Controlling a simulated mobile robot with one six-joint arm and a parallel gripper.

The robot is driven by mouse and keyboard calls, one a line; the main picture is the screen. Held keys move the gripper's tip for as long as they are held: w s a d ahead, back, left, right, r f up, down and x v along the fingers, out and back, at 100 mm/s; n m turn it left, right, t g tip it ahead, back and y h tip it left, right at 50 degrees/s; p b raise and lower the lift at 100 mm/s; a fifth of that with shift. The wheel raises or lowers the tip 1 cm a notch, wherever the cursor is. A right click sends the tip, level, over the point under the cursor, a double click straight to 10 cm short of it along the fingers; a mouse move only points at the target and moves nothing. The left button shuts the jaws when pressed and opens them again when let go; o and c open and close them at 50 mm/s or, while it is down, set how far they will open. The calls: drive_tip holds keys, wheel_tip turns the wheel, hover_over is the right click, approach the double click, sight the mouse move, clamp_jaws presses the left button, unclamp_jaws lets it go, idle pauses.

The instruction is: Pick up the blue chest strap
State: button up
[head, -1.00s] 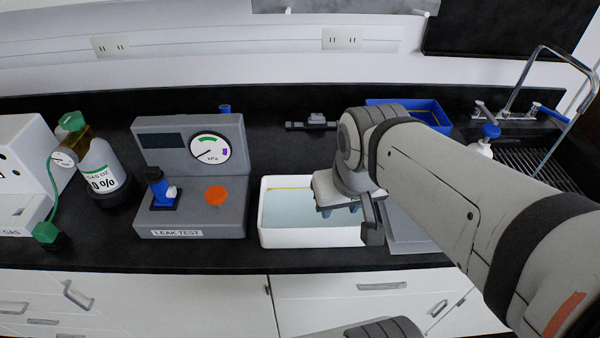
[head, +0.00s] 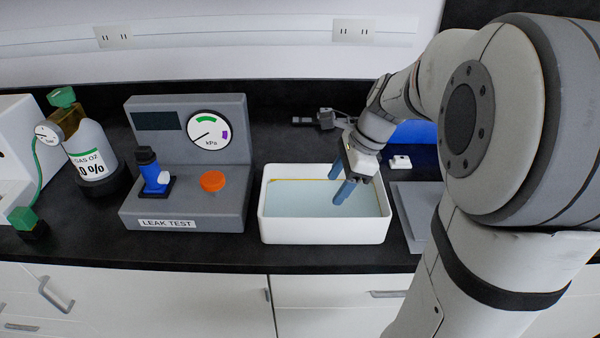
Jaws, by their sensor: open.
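My gripper (head: 351,192) is open and empty, its blue fingers pointing down over the right part of a white basin (head: 325,232) of pale bluish liquid. I see no plainly blue strap. A small white module (head: 400,162) sits on a dark navy patch (head: 424,156) right of the gripper, which could be the blue chest strap; I cannot tell for sure. A grey and black strap-like piece (head: 326,118) lies behind the basin. My arm covers much of the right side.
A grey leak-test unit (head: 187,205) with gauge, blue fitting and orange knob stands left of the basin. A gas bottle (head: 90,155) is further left. A blue crate (head: 414,133) is at the back right, partly hidden. A grey plate (head: 412,205) lies right of the basin.

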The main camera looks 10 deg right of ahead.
sight(318, 206)
drive_tip(key=shift+w+d+f+m, duration=0.15)
drive_tip(key=shift+w+f+m, duration=0.25)
drive_tip(key=shift+f, duration=0.5)
drive_tip(key=x, duration=0.4)
drive_tip(key=a+x, duration=0.1)
drive_tip(key=x, duration=0.1)
drive_tip(key=shift+w+a+f, duration=0.15)
drive_tip(key=shift+w+a, duration=0.05)
drive_tip(key=shift+w, duration=0.15)
drive_tip(key=shift+c, duration=0.3)
drive_tip(key=c, duration=1)
